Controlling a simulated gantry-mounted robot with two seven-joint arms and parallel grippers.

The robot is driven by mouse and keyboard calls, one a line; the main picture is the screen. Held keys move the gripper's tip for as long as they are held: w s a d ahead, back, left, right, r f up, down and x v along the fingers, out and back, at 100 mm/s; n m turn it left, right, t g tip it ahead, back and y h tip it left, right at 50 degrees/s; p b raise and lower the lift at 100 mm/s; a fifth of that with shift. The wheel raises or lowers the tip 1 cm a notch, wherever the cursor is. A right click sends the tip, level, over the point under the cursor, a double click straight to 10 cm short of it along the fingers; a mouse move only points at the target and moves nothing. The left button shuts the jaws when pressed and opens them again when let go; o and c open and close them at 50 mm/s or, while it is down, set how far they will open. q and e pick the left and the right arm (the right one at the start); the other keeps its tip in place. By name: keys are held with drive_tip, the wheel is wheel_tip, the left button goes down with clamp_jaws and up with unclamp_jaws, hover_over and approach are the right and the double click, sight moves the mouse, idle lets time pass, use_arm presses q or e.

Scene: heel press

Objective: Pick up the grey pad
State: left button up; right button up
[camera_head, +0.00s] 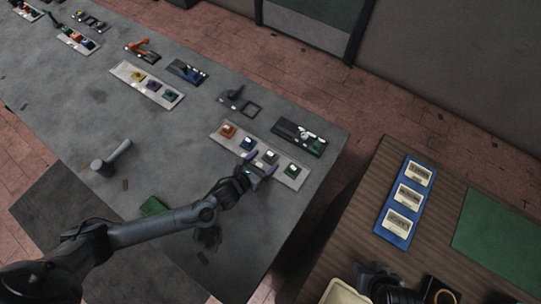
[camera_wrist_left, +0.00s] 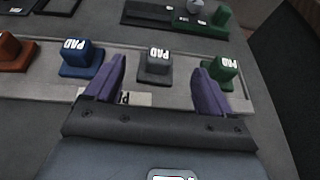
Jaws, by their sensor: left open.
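The grey pad (camera_head: 270,156) is a small block on a flat base. It sits on the pale tray (camera_head: 222,143) between a blue pad (camera_head: 247,144) and a green pad (camera_head: 291,170). My left gripper (camera_head: 260,165) is open at the tray's front edge, by the grey pad. In the left wrist view the grey pad (camera_wrist_left: 157,64) shows between and just beyond the two purple fingers of the left gripper (camera_wrist_left: 161,75). The fingers look apart from it, and nothing is between them.
An orange pad (camera_head: 228,131) also stands on the tray. Behind it are a dark press with green (camera_head: 300,137) and a black fixture (camera_head: 237,101). A grey hammer-like tool (camera_head: 111,157) lies on the table at left. A wooden table (camera_head: 360,220) with a blue tray (camera_head: 383,223) is at right.

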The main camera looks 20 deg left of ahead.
sight(268, 156)
use_arm(q)
drive_tip(key=shift+b+x, duration=0.3)
drive_tip(key=shift+x, duration=2.35)
drive_tip(key=shift+a+r, duration=0.1)
drive_tip(key=c, duration=1.1)
drive_tip(key=shift+r, duration=0.2)
drive_tip(key=shift+c, duration=0.2)
